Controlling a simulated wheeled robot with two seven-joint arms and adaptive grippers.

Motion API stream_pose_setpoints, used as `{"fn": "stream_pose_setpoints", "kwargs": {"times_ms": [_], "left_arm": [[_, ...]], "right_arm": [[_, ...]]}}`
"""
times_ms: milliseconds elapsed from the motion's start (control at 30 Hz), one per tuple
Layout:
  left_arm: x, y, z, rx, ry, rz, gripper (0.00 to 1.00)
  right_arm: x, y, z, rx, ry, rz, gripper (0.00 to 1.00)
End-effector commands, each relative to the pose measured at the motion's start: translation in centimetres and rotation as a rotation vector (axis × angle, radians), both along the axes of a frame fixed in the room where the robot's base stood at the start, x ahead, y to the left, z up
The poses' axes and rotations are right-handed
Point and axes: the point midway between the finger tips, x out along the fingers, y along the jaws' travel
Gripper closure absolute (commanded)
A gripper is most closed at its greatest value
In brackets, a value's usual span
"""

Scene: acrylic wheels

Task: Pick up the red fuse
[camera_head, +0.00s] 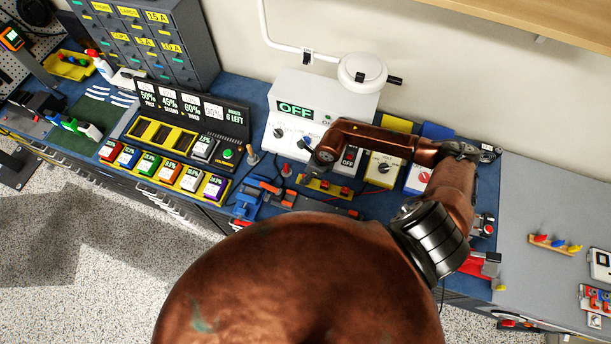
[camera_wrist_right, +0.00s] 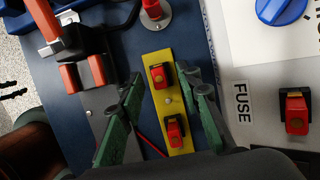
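A yellow strip (camera_wrist_right: 163,98) lies on the blue bench top with two red fuses, an upper one (camera_wrist_right: 159,77) and a lower one (camera_wrist_right: 174,131). Another red fuse-like piece (camera_wrist_right: 296,112) sits in the pale panel beside the "FUSE" label (camera_wrist_right: 242,103). My right gripper (camera_wrist_right: 165,84) is open and empty, with its green-padded fingers on either side of the strip. Neither finger visibly touches a fuse. In the head view the yellow strip (camera_head: 325,188) shows just below my right arm's end, where the gripper is hard to make out. My left gripper is not in view.
A white box with an "OFF" display (camera_head: 296,108) stands behind the strip. Orange and dark tools (camera_head: 270,195) lie to its left, and a row of coloured blocks (camera_head: 165,171) sits further left. In the wrist view a red-topped post (camera_wrist_right: 152,10) stands close above the strip.

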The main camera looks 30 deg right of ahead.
Motion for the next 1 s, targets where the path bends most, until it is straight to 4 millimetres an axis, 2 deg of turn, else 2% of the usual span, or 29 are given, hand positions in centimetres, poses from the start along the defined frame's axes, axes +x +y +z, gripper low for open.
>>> {"fn": "stream_pose_setpoints", "kwargs": {"times_ms": [33,100,200,267,700,1000], "left_arm": [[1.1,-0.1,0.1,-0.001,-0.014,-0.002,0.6],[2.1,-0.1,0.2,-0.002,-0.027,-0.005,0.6],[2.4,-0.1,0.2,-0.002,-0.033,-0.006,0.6],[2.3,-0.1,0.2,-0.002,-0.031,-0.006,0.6],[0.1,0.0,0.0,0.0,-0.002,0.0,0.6],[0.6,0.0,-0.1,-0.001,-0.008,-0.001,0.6]], "right_arm": [[0.0,0.1,-0.2,0.0,0.0,0.0,0.68],[0.1,0.1,-0.2,0.0,0.0,0.001,0.68],[0.1,0.1,-0.2,0.0,0.0,0.002,0.68],[0.1,0.2,-0.2,0.0,0.0,0.002,0.7],[0.1,0.2,-0.2,0.0,0.0,0.002,1.0],[0.2,0.2,0.0,0.0,-0.001,0.003,1.0]]}}
